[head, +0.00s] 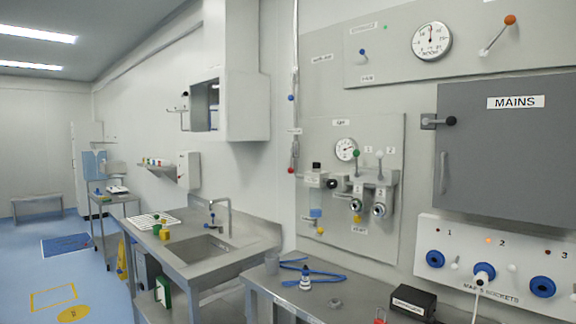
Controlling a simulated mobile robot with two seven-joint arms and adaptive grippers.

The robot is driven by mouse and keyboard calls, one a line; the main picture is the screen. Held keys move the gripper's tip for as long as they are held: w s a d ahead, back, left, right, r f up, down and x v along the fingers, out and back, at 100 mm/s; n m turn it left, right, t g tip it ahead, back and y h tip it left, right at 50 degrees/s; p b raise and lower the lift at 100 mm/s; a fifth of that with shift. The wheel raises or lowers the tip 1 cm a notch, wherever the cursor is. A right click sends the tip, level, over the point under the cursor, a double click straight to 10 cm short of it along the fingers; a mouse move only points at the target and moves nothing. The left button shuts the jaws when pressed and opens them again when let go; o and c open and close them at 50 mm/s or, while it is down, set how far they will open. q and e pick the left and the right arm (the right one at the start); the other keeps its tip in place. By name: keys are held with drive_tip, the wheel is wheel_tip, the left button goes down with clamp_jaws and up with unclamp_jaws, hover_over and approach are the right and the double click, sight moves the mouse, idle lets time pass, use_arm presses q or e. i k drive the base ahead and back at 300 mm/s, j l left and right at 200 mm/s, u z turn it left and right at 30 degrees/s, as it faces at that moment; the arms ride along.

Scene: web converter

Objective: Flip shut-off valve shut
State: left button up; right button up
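Neither of my grippers is in view. Several valve-like controls show on the right wall, and I cannot tell which is the shut-off valve. A lever with an orange knob (510,20) slants up to the right on the upper panel. A small red fitting (292,170) sits low on the thin vertical pipe (295,60). The gas panel (390,135) carries a round gauge (346,149), a green-knobbed lever (356,154) and a white-knobbed lever (379,154), both pointing up.
A grey cabinet labelled MAINS (510,150) hangs at the right, above a socket panel (500,262). A steel bench (280,290) below holds a small bottle, blue tubing and a black box (413,302). A sink counter (190,250) stands left. The blue floor farther left has free room.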

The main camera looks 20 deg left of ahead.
sight(290, 170)
drive_tip(key=u, duration=0.6)
drive_tip(key=i+j, duration=0.35)
drive_tip(key=i+j+z, duration=0.1)
drive_tip(key=i+j, duration=0.25)
drive_tip(key=j, duration=0.15)
drive_tip(key=i+j+z, duration=0.1)
drive_tip(key=i+j, duration=0.6)
drive_tip(key=j, duration=0.25)
drive_tip(key=i+j+z, duration=0.1)
drive_tip(key=i+j, duration=0.55)
drive_tip(key=j, duration=0.3)
drive_tip(key=i+j+z, duration=0.15)
drive_tip(key=i+j, duration=0.15)
drive_tip(key=j, duration=0.2)
drive_tip(key=i+j, duration=0.3)
drive_tip(key=j, duration=0.25)
